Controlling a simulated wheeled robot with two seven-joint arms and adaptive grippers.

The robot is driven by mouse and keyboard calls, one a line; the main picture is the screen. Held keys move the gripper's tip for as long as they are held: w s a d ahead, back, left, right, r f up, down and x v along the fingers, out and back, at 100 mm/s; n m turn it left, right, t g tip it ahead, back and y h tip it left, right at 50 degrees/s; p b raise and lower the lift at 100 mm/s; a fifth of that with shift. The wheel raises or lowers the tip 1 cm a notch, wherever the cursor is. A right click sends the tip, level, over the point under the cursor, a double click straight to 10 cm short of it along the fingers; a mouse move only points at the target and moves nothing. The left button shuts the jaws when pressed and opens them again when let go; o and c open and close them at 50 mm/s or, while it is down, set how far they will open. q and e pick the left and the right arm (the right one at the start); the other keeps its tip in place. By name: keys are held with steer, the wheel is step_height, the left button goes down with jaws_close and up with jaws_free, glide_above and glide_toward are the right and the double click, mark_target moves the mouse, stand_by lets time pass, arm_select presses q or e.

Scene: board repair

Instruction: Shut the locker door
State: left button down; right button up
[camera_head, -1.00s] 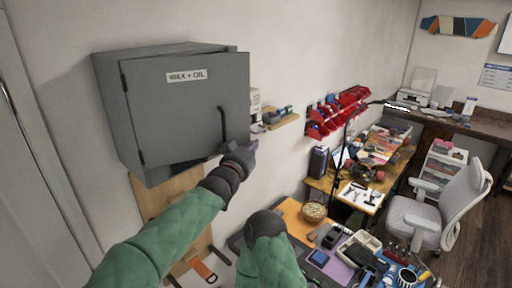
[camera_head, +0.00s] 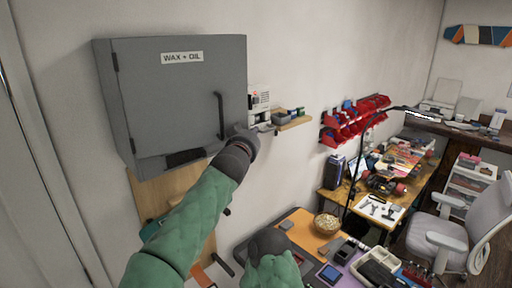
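The grey locker door (camera_head: 178,98), labelled "WAX + OIL", is on the wall at the upper left. Its face now lies flush or nearly flush with the locker body (camera_head: 112,115); any small gap at its right edge is hard to tell. The dark handle (camera_head: 221,115) stands upright near the door's right edge. My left gripper (camera_head: 246,140) is at the door's lower right corner, and its fingers are mostly hidden by the wrist. My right arm shows at the bottom middle, low over the bench, with its gripper (camera_head: 266,243) largely hidden.
A small shelf (camera_head: 295,123) with items juts from the wall just right of the locker. Red bins (camera_head: 352,120) hang farther right. A workbench with a bowl (camera_head: 326,222) and tools lies below. A chair (camera_head: 455,230) stands at the right.

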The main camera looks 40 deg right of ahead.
mark_target(244, 126)
arm_select(q)
steer(key=shift+w+a+r+n+t, duration=0.1)
steer(key=shift+w+r+n+t, duration=0.1)
steer(key=shift+w, duration=0.3)
steer(key=shift+w+a+r+n+t, duration=0.1)
steer(key=shift+w+t, duration=0.1)
steer(key=shift+w, duration=0.25)
steer(key=shift+w+r+p, duration=0.2)
steer(key=shift+w+p, duration=0.8)
steer(key=shift+p, duration=0.1)
steer(key=shift+w+f, duration=0.1)
steer(key=shift+w, duration=0.15)
steer(key=shift+f+p, duration=0.1)
steer(key=shift+p, duration=0.2)
steer(key=shift+f, duration=0.1)
